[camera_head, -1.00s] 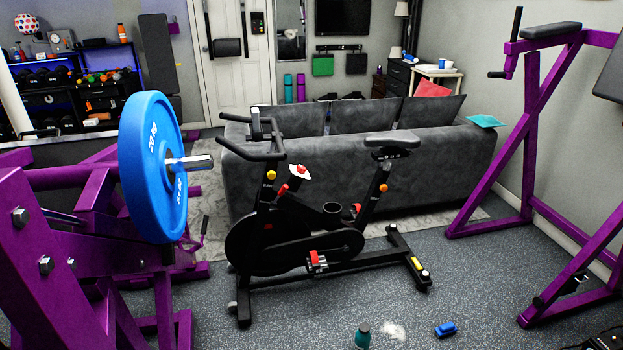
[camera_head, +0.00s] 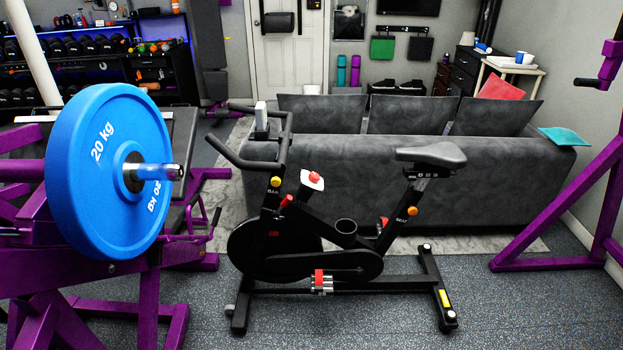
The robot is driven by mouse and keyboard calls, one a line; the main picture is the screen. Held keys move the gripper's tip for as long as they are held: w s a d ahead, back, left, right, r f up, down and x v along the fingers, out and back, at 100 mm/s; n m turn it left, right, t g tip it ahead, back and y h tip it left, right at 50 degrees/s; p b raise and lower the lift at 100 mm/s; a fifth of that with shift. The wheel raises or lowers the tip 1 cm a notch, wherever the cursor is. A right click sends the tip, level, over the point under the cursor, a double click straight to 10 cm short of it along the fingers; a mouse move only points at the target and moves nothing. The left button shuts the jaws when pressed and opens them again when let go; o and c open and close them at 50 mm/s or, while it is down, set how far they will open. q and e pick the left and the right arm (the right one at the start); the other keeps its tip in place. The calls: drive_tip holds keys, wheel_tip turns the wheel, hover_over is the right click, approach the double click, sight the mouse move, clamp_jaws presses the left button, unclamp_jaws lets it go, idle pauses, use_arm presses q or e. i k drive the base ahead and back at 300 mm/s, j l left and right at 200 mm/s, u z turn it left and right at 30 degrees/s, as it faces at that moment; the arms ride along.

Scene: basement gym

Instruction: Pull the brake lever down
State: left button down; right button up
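A black exercise bike (camera_head: 300,230) stands on the grey speckled floor in the middle of the head view, its handlebars to the left and its saddle (camera_head: 431,156) to the right. A red knob (camera_head: 314,177) on a white mount sits on the bike's frame between handlebars and saddle; it looks like the brake lever. A smaller red part (camera_head: 286,200) shows on the handlebar post. I cannot tell its function. Neither of my grippers shows in the view.
A purple weight machine with a blue 20 kg plate (camera_head: 96,172) stands close on the left. A grey sofa (camera_head: 350,170) is right behind the bike. A purple frame (camera_head: 560,233) stands at the right. The floor in front of the bike (camera_head: 400,325) is clear.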

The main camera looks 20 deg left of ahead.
sight(285, 204)
drive_tip(key=i+j, duration=0.35)
drive_tip(key=i+j+z, duration=0.1)
drive_tip(key=i+j, duration=0.25)
drive_tip(key=i, duration=0.2)
